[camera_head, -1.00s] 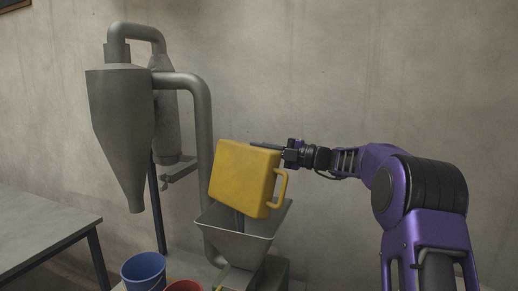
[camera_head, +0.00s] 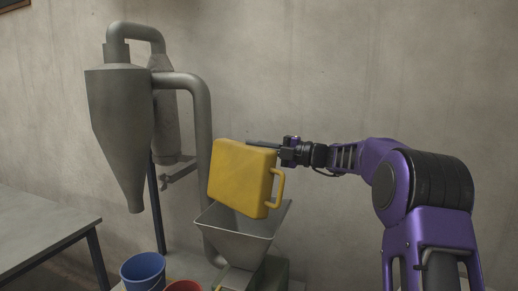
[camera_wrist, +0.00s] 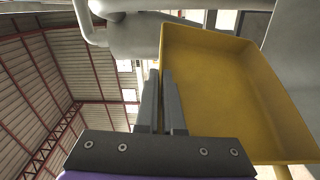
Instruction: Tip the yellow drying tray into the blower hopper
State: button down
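The yellow drying tray (camera_head: 241,176) is held up on its side, steeply tipped, above the blower hopper (camera_head: 234,236), its lower edge over the grey funnel mouth. Its flat underside and one loop handle face the head camera. In the wrist view the inside of the tray (camera_wrist: 225,90) shows and looks bare. My gripper (camera_head: 265,145) is at the tray's upper edge, behind it in the head view. In the wrist view my fingers (camera_wrist: 161,100) are close together with a thin yellowish strip between them, shut on the tray's edge or handle; which one I cannot tell.
A grey cyclone (camera_head: 121,125) with pipes stands left of the hopper against the wall. A blue bucket (camera_head: 143,271) and a red bucket (camera_head: 183,287) are below at the front. A grey table (camera_head: 40,232) is at the left. The wall behind my arm is clear.

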aim_at(242, 171)
jog(key=s+a+r+n, duration=0.1)
jog(key=s+a, duration=0.1)
jog(key=s+a+r+n+h, duration=0.1)
jog(key=s+a+n, duration=0.1)
jog(key=shift+r, duration=0.2)
jog(key=s+a+r+n+t+h, duration=0.2)
jog(key=s+a+r+n+h, duration=0.2)
jog(key=s+a+n, duration=0.7)
jog(key=n+h, duration=0.1)
jog(key=h, duration=0.1)
jog(key=shift+s+a+r+n+t+h, duration=0.2)
jog(key=shift+s+a+n+t+h, duration=0.1)
jog(key=shift+s+h, duration=0.1)
dwell(0.7)
